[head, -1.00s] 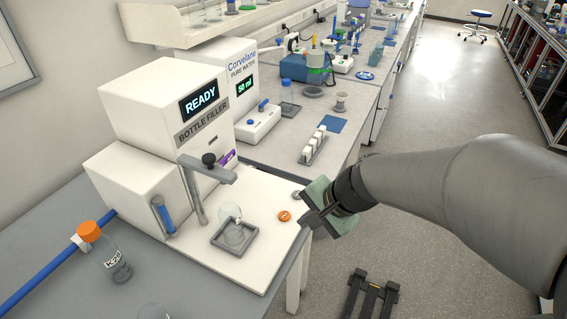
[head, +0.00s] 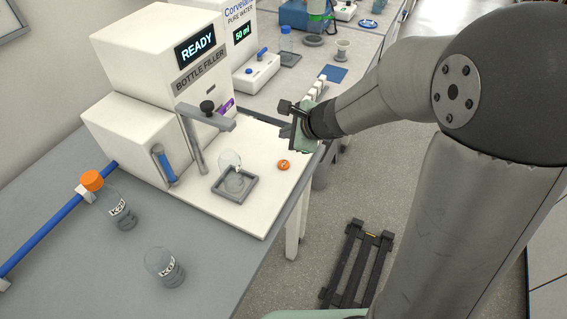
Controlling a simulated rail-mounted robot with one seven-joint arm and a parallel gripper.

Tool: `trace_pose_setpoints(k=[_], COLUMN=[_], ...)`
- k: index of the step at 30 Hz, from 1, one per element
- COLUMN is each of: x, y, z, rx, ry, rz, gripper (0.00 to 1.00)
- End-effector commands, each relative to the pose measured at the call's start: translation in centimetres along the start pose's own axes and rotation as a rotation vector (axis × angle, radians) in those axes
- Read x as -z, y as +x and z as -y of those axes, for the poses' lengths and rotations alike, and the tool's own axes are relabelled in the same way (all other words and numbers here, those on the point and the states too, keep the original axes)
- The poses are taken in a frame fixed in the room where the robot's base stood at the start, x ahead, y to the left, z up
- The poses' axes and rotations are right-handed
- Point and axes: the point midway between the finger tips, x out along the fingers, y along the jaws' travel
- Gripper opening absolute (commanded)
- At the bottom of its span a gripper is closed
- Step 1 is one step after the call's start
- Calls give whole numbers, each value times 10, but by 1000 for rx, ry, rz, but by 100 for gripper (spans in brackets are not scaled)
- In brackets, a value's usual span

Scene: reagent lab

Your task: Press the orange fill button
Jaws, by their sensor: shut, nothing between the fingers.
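The orange fill button (head: 283,165) is a small round disc on the white base plate of the bottle filler (head: 170,85), near the plate's right edge. It is in plain view with nothing over it. The filler's screen (head: 197,50) reads READY. My gripper (head: 286,107) is above and slightly right of the button in the head view, apart from it. Its fingers look shut and hold nothing; their tips are small and partly hidden by the gripper body.
An orange-capped bottle (head: 115,208) and an uncapped bottle (head: 165,268) stand on the grey bench (head: 75,265). A white vial rack (head: 316,88) is behind my gripper.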

Motion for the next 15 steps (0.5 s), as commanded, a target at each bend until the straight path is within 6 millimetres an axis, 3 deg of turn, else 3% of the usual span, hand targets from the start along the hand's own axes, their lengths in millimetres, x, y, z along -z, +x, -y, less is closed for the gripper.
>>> trace_pose_setpoints(k=[15], x=[32], y=[44], z=[-33], rx=[-1], ry=[0], rz=[0], gripper=[0])
